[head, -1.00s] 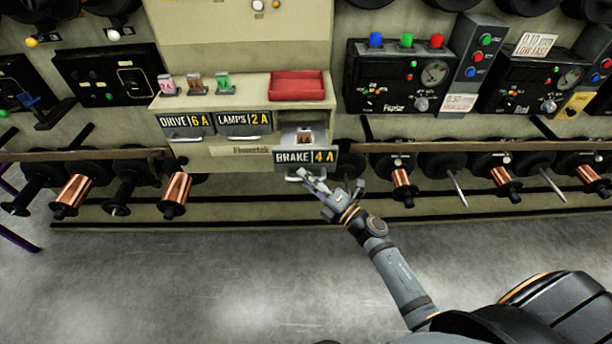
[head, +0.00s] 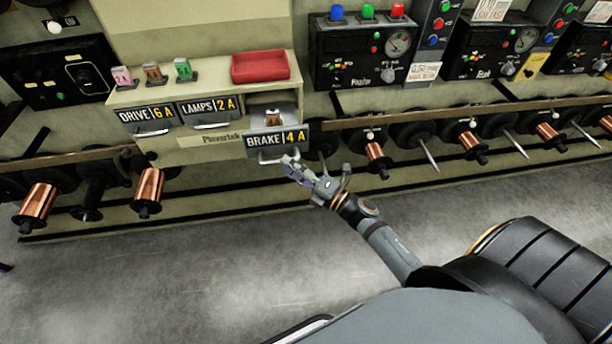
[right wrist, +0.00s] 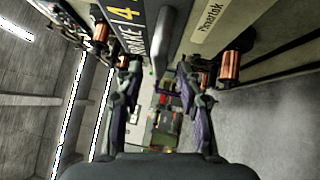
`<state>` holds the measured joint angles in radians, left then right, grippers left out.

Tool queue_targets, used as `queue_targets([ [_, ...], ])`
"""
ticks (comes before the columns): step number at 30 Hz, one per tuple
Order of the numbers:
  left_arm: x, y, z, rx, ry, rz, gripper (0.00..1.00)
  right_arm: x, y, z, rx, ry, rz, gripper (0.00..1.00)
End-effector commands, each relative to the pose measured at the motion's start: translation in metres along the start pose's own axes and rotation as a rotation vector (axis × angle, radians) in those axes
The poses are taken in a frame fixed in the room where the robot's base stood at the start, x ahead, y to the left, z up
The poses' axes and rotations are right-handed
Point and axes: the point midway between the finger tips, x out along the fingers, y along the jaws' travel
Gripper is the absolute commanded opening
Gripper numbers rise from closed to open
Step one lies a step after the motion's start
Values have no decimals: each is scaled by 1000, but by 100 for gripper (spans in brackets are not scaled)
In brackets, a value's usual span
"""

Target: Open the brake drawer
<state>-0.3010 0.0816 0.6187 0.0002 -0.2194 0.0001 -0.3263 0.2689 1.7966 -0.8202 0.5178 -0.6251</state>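The brake drawer (head: 262,141), with a black "BRAKE 4 A" label, stands pulled out from the cream cabinet. Its inside shows from above, with a small copper-and-white item (head: 273,118) in it. Its pale bar handle (head: 270,160) is below the label. My right gripper (head: 288,170) is at the handle's right end. In the right wrist view, my right gripper (right wrist: 156,85) has its fingers spread, with the handle (right wrist: 165,42) ahead of the gap between them and nothing gripped. I cannot tell whether a finger touches the handle. My left gripper is not in view.
The drive drawer (head: 148,116) and lamps drawer (head: 208,108) are shut. A red tray (head: 262,67) and small colored fuses (head: 153,73) sit on the cabinet top. Copper spools (head: 148,192) line a rail on both sides. The floor in front is clear.

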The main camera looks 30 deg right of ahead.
Motion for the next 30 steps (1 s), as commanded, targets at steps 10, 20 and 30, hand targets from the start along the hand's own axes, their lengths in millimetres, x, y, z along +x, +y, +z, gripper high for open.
queue_targets([
  [10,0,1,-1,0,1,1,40,-70,-1,-1,0,4,-4,37],
  [20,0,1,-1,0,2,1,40,-82,0,0,0,-1,-1,37],
  [30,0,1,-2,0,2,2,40,-82,0,0,0,-1,-1,37],
])
